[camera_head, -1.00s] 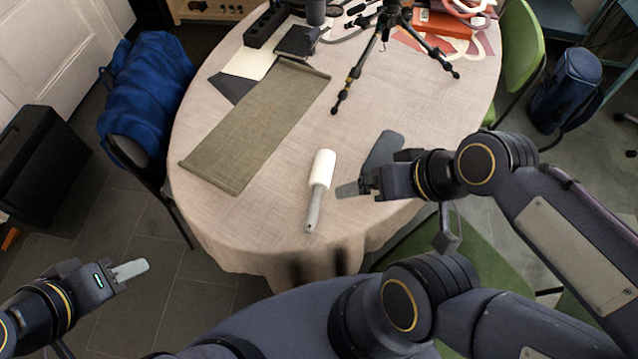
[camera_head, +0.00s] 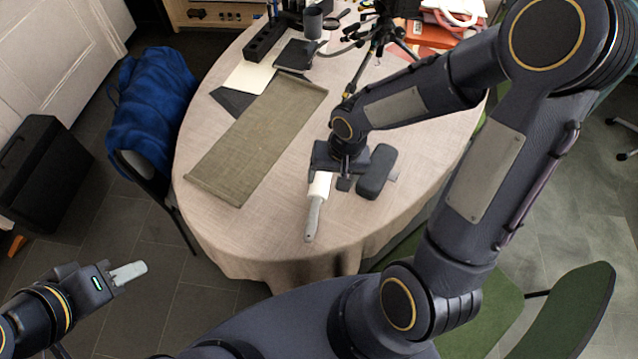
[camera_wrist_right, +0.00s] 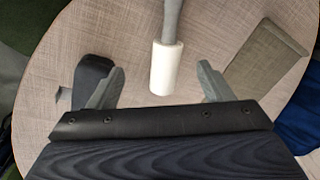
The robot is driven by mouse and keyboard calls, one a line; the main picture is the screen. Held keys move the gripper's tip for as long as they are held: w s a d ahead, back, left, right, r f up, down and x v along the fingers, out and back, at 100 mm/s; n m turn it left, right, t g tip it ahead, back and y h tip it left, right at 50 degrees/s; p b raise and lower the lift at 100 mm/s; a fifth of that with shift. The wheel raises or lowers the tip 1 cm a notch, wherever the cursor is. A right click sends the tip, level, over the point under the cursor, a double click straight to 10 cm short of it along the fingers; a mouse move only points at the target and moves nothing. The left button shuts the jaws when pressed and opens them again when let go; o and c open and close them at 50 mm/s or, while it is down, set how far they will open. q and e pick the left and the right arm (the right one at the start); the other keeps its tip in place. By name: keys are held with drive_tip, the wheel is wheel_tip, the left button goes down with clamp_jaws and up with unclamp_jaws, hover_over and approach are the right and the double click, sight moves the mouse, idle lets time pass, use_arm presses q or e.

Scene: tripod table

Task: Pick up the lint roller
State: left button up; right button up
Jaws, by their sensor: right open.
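The lint roller (camera_head: 315,207) lies on the round table, its grey handle toward the near edge and its white roll partly hidden under my right gripper in the head view. My right gripper (camera_head: 331,180) is over the roll end. In the right wrist view, the white roll (camera_wrist_right: 167,68) is between and ahead of the two open fingers (camera_wrist_right: 158,88), touching neither. My left gripper (camera_head: 128,273) is off the table at the lower left, away from the roller; its finger opening cannot be made out.
A dark case (camera_head: 376,172) lies close to the right of my right gripper. An olive mat (camera_head: 258,135) lies to the left. A tripod (camera_head: 372,62), a cup (camera_head: 313,22) and other items crowd the far side. The near left tabletop is clear.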

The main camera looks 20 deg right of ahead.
sight(318, 198)
drive_tip(key=shift+g, duration=0.3)
drive_tip(key=a+f, duration=0.1)
drive_tip(key=f, duration=0.2)
drive_tip(key=w+f, duration=0.1)
drive_tip(key=f, duration=0.3)
drive_tip(key=w+a+f, duration=0.1)
drive_tip(key=f, duration=0.3)
drive_tip(key=shift+a+p, duration=0.3)
drive_tip(key=shift+a, duration=0.05)
drive_tip(key=c, duration=1.1)
drive_tip(key=shift+r, duration=0.1)
